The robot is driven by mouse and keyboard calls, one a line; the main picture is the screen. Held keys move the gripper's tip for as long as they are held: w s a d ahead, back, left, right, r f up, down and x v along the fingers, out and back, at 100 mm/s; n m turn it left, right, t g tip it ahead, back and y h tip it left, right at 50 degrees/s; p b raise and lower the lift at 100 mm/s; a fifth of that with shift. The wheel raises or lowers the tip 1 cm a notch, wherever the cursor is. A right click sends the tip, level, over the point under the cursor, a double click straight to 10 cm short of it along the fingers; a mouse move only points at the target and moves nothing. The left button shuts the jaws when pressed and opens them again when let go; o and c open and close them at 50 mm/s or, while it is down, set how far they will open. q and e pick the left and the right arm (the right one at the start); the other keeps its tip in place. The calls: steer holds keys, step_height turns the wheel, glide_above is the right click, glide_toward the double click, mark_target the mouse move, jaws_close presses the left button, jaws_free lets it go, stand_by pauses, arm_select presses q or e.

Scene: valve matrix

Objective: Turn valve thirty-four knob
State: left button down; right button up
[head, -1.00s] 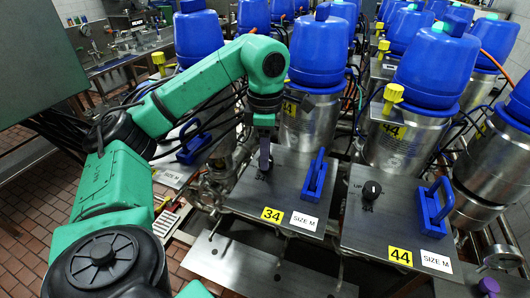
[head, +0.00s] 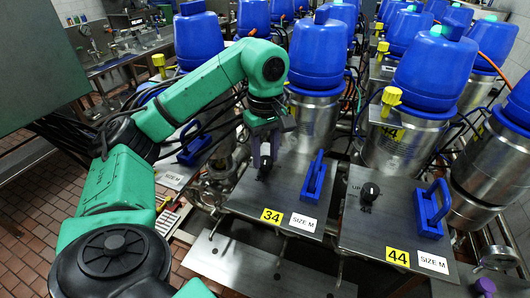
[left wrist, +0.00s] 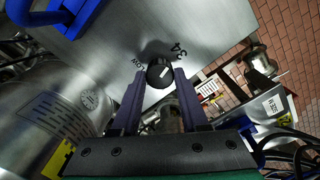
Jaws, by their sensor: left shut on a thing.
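The valve thirty-four knob (left wrist: 159,72) is black and round with a white pointer mark. It stands on the steel plate (head: 245,196) that bears the yellow 34 label (head: 271,216). My left gripper (head: 264,162) reaches down over this plate, and its two dark purple fingers are shut on the knob. In the left wrist view the fingertips (left wrist: 158,76) lie on either side of the knob, and the word LOW is beside it. In the head view the gripper mostly hides the knob. My right gripper is not in view.
A blue handle (head: 314,179) stands on the plate right of the gripper. The neighbouring plate 44 (head: 375,228) has its own black knob (head: 369,192) and blue handle (head: 432,210). Blue-topped steel valves (head: 322,45) rise close behind. Tiled floor (head: 25,220) is clear at the left.

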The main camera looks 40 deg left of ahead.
mark_target(266, 160)
arm_select(q)
steer(key=shift+d+f+m, duration=0.1)
steer(key=shift+f+m, duration=0.1)
steer(key=shift+m, duration=1.2)
steer(key=shift+s, duration=0.1)
steer(key=shift+c, duration=2.1)
jaws_free()
steer(key=shift+r, duration=0.1)
step_height(266, 160, up, 14)
steer(key=p, duration=0.6)
steer(key=shift+r+p, duration=0.25)
steer(key=shift+p, duration=0.15)
